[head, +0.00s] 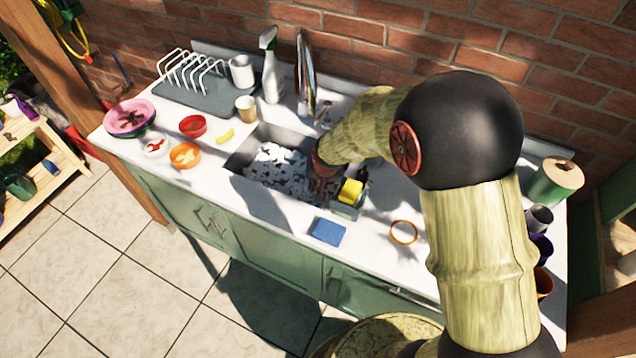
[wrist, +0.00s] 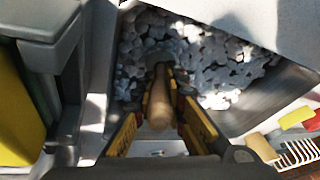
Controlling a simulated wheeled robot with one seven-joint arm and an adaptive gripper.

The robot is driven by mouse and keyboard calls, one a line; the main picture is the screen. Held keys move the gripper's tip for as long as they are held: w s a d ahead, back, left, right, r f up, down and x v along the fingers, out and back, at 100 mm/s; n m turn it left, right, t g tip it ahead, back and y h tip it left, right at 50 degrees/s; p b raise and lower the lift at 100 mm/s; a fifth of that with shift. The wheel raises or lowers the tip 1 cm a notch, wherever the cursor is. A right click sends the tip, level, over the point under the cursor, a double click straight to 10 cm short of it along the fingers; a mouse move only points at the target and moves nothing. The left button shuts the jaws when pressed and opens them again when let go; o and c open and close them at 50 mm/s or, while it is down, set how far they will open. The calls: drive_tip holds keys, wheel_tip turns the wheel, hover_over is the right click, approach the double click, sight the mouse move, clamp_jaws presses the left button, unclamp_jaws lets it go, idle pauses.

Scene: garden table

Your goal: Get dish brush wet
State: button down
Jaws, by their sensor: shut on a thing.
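My gripper (wrist: 162,88) is shut on a dish brush with a wooden handle (wrist: 160,108) in the wrist view. The brush points away from me, its far end over white suds in the sink (wrist: 262,112). I cannot tell whether its head touches the suds. In the head view my gripper (head: 324,178) is low over the right part of the sink (head: 240,160), and the brush is mostly hidden. The tall faucet (head: 304,75) stands behind the sink. No water stream shows.
A grey caddy (head: 347,211) with a yellow sponge (head: 351,190) stands close at the sink's right. A blue sponge (head: 328,231) lies in front. A spray bottle (head: 271,70), cup (head: 246,108), bowls and dish rack (head: 190,72) occupy the left counter.

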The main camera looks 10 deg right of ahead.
wheel_tip(320, 180, up, 14)
drive_tip(key=p, duration=0.8)
drive_tip(key=shift+r, duration=0.25)
idle(0.7)
